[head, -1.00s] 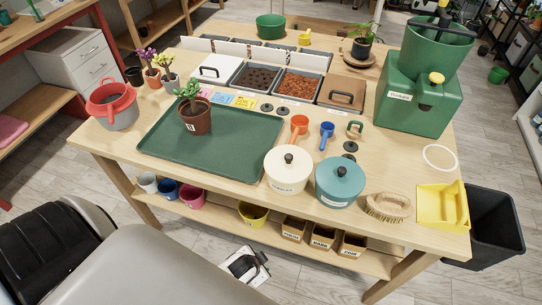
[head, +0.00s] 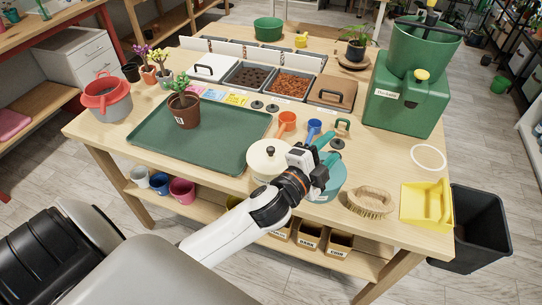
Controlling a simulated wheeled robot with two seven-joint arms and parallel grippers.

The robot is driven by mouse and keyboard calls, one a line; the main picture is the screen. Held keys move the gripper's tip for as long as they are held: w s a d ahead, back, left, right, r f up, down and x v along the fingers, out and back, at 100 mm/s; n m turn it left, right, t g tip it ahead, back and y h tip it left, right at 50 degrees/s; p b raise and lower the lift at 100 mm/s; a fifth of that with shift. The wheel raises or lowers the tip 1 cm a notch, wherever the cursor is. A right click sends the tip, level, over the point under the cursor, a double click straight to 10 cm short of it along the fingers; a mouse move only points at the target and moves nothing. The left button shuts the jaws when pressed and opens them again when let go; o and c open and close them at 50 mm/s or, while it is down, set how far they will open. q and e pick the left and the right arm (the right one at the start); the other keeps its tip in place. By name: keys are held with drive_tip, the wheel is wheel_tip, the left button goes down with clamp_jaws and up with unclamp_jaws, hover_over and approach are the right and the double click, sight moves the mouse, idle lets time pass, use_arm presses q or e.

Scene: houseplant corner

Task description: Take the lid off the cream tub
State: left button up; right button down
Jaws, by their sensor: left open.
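The cream tub (head: 262,173) stands near the front edge of the table, just right of the green tray. Its cream lid (head: 258,159) with a dark knob (head: 270,151) is on it. The fingers are to the right of the cream lid, over or in front of the teal tub (head: 330,190), and appear empty. My left forearm and wrist hide part of the cream tub's right side and much of the teal tub. My right gripper is not in view.
The green tray (head: 215,150) with a potted plant (head: 184,108) lies to the left. An orange scoop (head: 287,121) and a blue scoop (head: 314,128) lie behind the tubs. A brush (head: 371,201) and a yellow dustpan (head: 427,204) are at the right.

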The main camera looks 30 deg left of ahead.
use_arm(q)
drive_tip(key=d+r+m+g+h, duration=0.2)
drive_tip(key=d+r+m+h, duration=0.85)
drive_tip(key=m, duration=0.85)
drive_tip(key=m+g+y, duration=1.3)
drive_tip(key=m+g, duration=0.3)
drive_tip(key=m, duration=1)
hover_over(271, 148)
wheel_tip(271, 148, down, 8)
drive_tip(key=r, duration=0.1)
drive_tip(key=f, duration=0.2)
drive_tip(key=f+p, duration=0.1)
drive_tip(key=f, duration=0.2)
drive_tip(key=shift+s+f, duration=0.35)
drive_tip(key=shift+f, duration=0.05)
drive_tip(key=shift+f+p, duration=0.4)
drive_tip(key=shift+f, duration=0.15)
drive_tip(key=shift+f+p, duration=0.3)
drive_tip(key=shift+f, duration=0.1)
drive_tip(key=f, duration=0.1)
drive_tip(key=f+p, duration=0.1)
drive_tip(key=f, duration=0.1)
drive_tip(key=shift+w+f, duration=0.25)
drive_tip(key=shift+f, duration=0.45)
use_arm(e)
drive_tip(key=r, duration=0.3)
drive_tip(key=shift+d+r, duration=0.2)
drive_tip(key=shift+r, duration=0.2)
